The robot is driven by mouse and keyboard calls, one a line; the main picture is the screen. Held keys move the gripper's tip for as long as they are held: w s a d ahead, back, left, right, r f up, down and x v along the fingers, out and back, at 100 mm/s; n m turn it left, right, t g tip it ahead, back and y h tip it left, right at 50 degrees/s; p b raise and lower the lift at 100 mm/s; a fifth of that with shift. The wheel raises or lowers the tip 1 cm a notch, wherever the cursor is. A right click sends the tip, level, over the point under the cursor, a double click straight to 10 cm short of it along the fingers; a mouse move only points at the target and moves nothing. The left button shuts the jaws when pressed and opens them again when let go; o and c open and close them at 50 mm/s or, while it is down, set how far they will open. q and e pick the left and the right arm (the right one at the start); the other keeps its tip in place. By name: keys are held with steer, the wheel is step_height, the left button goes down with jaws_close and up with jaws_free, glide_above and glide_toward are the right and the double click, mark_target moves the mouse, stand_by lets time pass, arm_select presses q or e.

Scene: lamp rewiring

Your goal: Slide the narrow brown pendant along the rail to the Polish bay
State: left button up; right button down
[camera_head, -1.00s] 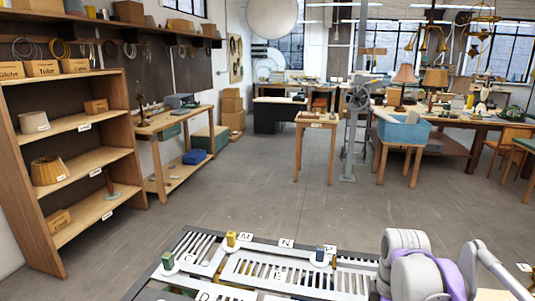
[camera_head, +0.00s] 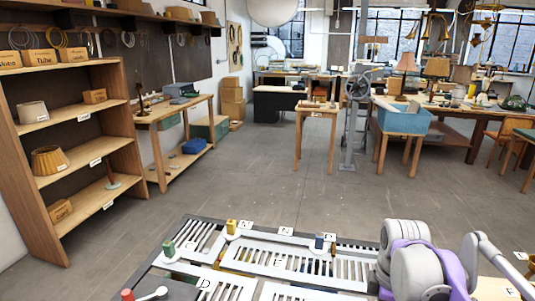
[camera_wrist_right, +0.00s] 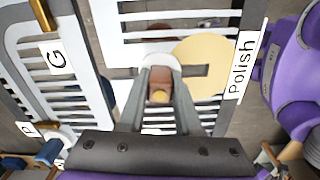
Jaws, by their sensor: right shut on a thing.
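The narrow brown pendant (camera_wrist_right: 160,80) shows in the right wrist view as a small brown block with a yellowish end, on a white round base. My right gripper (camera_wrist_right: 160,88) is shut on it, one finger along each side. The Polish label (camera_wrist_right: 243,65) stands just to the right of the gripper in that view, beside a pale round disc (camera_wrist_right: 205,58). In the head view my right arm covers the gripper and the brown pendant. My left gripper is in neither view.
The slotted grey-white panel (camera_head: 270,262) carries other knobs: a green one (camera_head: 168,248), a yellow one (camera_head: 231,226), a blue one (camera_head: 319,241) and a red one (camera_head: 127,294). A G label (camera_wrist_right: 56,58) lies left of the gripper. Open floor lies beyond the panel.

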steer(key=shift+s+a, duration=0.1)
steer(key=shift+s, duration=0.3)
steer(key=shift+s, duration=0.1)
steer(key=shift+s+a, duration=0.2)
steer(key=shift+s, duration=0.55)
steer(key=shift+s+a, duration=0.25)
steer(key=shift+s, duration=0.5)
steer(key=shift+s+a, duration=0.2)
steer(key=shift+s, duration=0.55)
steer(key=c, duration=0.5)
jaws_free()
step_height(320, 180, up, 11)
steer(key=shift+f+p, duration=0.1)
steer(key=shift+p, duration=0.4)
